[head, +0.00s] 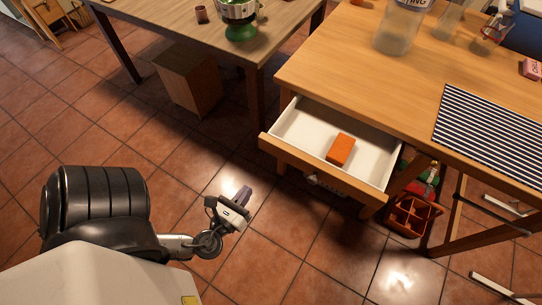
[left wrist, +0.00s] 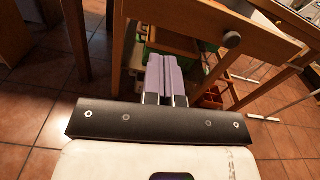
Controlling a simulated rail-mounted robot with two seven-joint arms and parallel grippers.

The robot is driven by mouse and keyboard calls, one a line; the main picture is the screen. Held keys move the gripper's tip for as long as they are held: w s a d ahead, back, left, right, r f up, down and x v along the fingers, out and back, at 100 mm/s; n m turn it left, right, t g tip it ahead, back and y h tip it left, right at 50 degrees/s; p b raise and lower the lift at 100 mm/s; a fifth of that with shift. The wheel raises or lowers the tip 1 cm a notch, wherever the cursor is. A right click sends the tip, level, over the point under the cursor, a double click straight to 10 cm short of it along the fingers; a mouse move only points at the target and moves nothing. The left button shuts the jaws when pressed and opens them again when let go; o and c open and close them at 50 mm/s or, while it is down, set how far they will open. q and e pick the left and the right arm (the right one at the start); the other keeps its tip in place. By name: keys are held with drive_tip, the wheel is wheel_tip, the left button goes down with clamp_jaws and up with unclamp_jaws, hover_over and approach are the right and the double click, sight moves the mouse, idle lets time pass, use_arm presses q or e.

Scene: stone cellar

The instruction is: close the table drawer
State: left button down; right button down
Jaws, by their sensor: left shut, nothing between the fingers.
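The table drawer (head: 290,125) stands pulled out from the wooden table (head: 350,62). Its inside is white and an orange block (head: 341,149) lies in it. In the left wrist view the drawer's wooden front (left wrist: 200,25) with a dark round knob (left wrist: 232,40) shows beyond the fingers. My left gripper (head: 242,196) is to the left of the drawer front and apart from it in the head view. Its purple fingers (left wrist: 166,75) are shut together with nothing between them. My right gripper is not in view.
An orange divided caddy (head: 412,214) sits under the table, right of the drawer. A striped mat (head: 490,130) and a clear container (head: 398,30) are on the tabletop. A wooden box (head: 188,80) stands under the other table. The tiled floor before the drawer is clear.

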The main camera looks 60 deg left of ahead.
use_arm(q)
drive_tip(key=m, duration=0.1)
drive_tip(key=b, duration=0.3)
approach(275, 151)
drive_tip(key=x, duration=0.7)
drive_tip(key=shift+w+a, duration=0.1)
drive_tip(key=shift+w, duration=0.15)
